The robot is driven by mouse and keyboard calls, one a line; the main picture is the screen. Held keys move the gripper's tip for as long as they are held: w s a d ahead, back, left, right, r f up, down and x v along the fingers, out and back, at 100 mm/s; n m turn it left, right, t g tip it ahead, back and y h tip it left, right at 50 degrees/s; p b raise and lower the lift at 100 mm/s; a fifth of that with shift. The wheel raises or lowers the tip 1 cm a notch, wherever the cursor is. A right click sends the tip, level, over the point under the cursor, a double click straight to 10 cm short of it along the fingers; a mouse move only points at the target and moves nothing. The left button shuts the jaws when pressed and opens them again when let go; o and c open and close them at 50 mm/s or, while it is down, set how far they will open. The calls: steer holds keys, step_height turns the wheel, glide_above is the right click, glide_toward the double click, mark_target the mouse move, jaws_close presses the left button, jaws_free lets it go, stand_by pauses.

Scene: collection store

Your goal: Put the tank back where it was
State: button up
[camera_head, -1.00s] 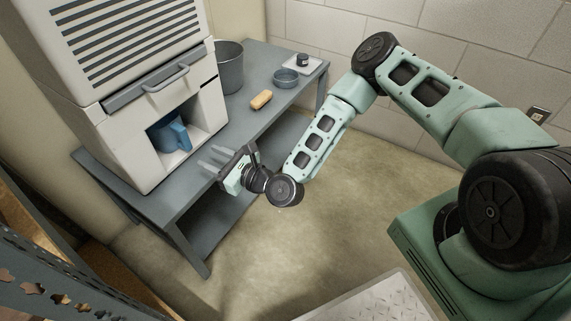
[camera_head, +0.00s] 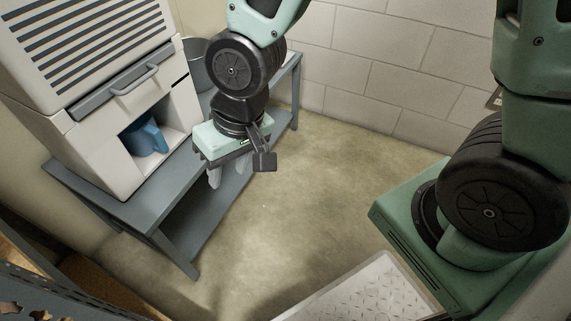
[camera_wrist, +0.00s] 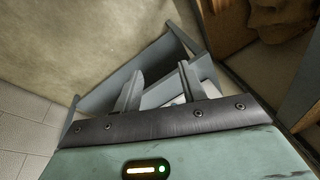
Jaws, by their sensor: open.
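A blue tank (camera_head: 145,138) sits inside the open lower bay of a white machine (camera_head: 95,165) on the grey table, in the head view. My gripper (camera_head: 228,178) points downward in front of the table's edge, to the right of the machine and apart from the tank. Its fingers are open with nothing between them. In the wrist view my gripper (camera_wrist: 158,85) shows two spread fingers with the table's frame beyond them.
The grey table (camera_head: 160,215) has a lower shelf and legs. A grey bin (camera_head: 196,62) stands behind the machine, partly hidden by my arm. A perforated dark panel (camera_head: 50,290) is at the lower left. The middle floor (camera_head: 290,215) is clear.

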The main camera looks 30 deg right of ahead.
steer(key=s+d+r+n+h, duration=0.1)
steer(key=s+d+r+n, duration=0.1)
steer(key=s, duration=0.3)
steer(key=s+d+r+n+g+h, duration=0.1)
steer(key=s+d+r+n, duration=0.1)
steer(key=s+d+r, duration=0.1)
step_height(320, 180, up, 2)
steer(key=shift+s+d+r+n, duration=0.15)
steer(key=shift+s+n, duration=0.25)
steer(key=shift+s, duration=0.5)
step_height(320, 180, up, 28)
steer(key=p, duration=2.8)
steer(key=shift+r+p, duration=0.2)
steer(key=shift+p, duration=0.1)
